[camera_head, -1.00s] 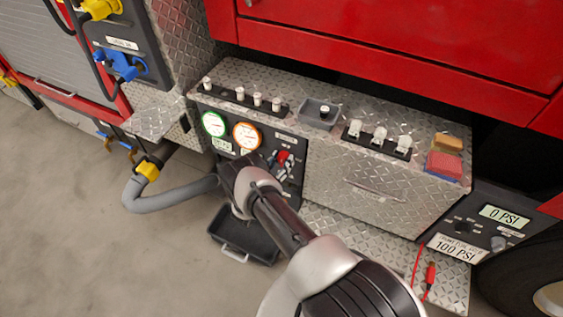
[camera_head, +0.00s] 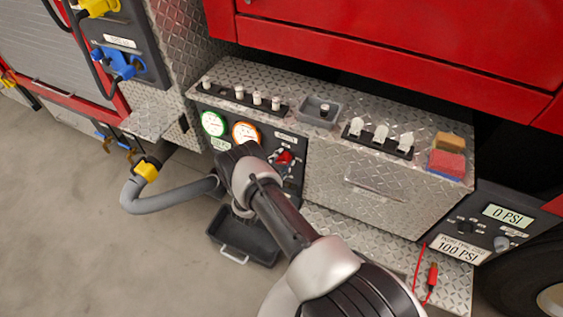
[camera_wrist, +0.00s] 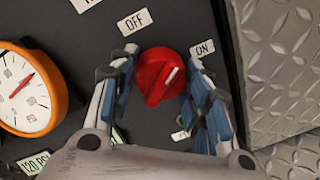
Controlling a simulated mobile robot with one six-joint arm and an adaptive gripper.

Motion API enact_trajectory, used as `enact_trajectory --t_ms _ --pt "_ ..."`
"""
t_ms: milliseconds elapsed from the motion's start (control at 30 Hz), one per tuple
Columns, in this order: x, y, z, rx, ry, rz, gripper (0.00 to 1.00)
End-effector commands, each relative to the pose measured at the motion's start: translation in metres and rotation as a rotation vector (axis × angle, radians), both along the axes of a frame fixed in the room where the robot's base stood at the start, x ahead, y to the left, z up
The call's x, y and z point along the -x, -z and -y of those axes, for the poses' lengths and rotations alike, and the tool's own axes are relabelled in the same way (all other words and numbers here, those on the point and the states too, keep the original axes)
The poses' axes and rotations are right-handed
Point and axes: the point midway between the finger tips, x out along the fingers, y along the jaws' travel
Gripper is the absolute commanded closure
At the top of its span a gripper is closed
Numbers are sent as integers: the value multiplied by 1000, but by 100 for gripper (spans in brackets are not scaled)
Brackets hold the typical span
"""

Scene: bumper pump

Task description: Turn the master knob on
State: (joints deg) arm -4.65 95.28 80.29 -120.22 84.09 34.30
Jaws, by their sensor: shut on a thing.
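The red master knob (camera_wrist: 160,77) is in the middle of the wrist view, on a dark panel between an OFF label (camera_wrist: 134,21) and an ON label (camera_wrist: 202,48). Its white line points up and right, toward ON. My gripper (camera_wrist: 164,62) is shut on the knob, with one blue-padded finger on each side. In the head view the red knob (camera_head: 285,157) shows on the front panel, right of the orange gauge. My wrist stands in front of the panel there, lower left of the knob.
An orange-rimmed gauge (camera_wrist: 22,88) is left of my fingers. A row of white switches (camera_head: 258,100) and a grey tray (camera_head: 318,112) sit on the ledge above. A black bin (camera_head: 240,247) lies below my arm. A grey hose (camera_head: 170,197) runs at left.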

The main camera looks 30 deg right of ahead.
Motion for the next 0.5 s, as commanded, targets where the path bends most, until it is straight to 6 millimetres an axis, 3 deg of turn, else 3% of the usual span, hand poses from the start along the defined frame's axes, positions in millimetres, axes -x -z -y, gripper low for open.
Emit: enact_trajectory --t_ms 500 --pt "1 0 1 -279 -1 355 80"
